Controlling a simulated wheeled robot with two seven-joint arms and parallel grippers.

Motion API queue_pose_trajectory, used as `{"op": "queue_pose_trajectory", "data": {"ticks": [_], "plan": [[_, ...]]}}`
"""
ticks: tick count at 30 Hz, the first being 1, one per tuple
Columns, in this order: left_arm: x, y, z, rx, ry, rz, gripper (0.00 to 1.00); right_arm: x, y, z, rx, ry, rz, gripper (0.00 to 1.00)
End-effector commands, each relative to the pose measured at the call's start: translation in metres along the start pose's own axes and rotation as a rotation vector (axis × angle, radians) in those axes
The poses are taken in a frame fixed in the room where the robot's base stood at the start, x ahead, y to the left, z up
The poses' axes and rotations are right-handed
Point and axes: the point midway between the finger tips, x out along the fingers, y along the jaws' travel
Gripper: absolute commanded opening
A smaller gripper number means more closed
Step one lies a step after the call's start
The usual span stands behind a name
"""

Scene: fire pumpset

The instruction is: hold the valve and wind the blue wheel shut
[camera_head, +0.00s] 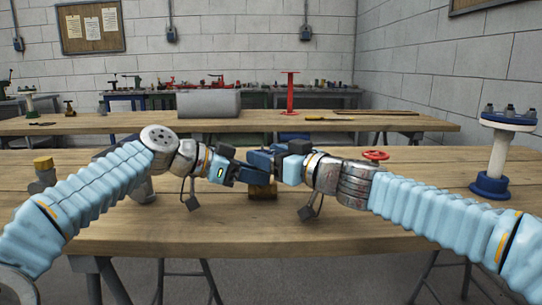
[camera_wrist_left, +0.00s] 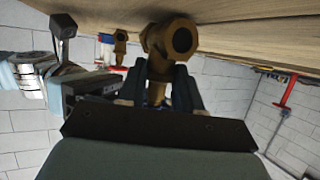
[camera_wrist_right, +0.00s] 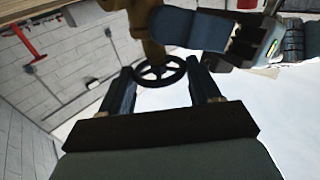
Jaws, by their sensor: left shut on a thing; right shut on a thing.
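The brass valve (camera_head: 263,191) is at the middle of the near table, partly covered by my grippers. In the left wrist view its brass body (camera_wrist_left: 170,40) has a round open port, and its neck runs down between the jaws. My left gripper (camera_head: 257,176) comes in from the left and is shut on this brass neck. The handwheel (camera_wrist_right: 160,72) shows in the right wrist view as a dark spoked ring; its blue colour is hard to tell. My right gripper (camera_head: 275,160) comes from the right, shut on the wheel, with fingers at opposite sides of the rim.
On the near table (camera_head: 200,235), a red handwheel (camera_head: 375,155) shows behind my right arm. The front tabletop is clear. A second table behind holds a red stand (camera_head: 290,92).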

Motion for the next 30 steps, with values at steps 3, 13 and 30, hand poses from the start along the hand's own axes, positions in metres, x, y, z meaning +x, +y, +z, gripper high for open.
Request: {"op": "queue_pose_trajectory", "data": {"ticks": [3, 13, 30], "plan": [[0.0019, 0.0027, 0.0016, 0.0, -0.006, 0.01, 0.0, -0.0012, 0.0004, -0.0051, -0.001, 0.011, 0.056, 0.32], [0.0024, 0.0026, 0.0028, 0.001, -0.009, 0.011, 0.0, -0.0019, 0.0, -0.0018, -0.001, -0.007, 0.123, 0.32], [0.0013, 0.0013, 0.0018, 0.001, -0.006, 0.006, 0.0, -0.0015, -0.001, -0.0002, -0.001, -0.01, 0.122, 0.88]]}}
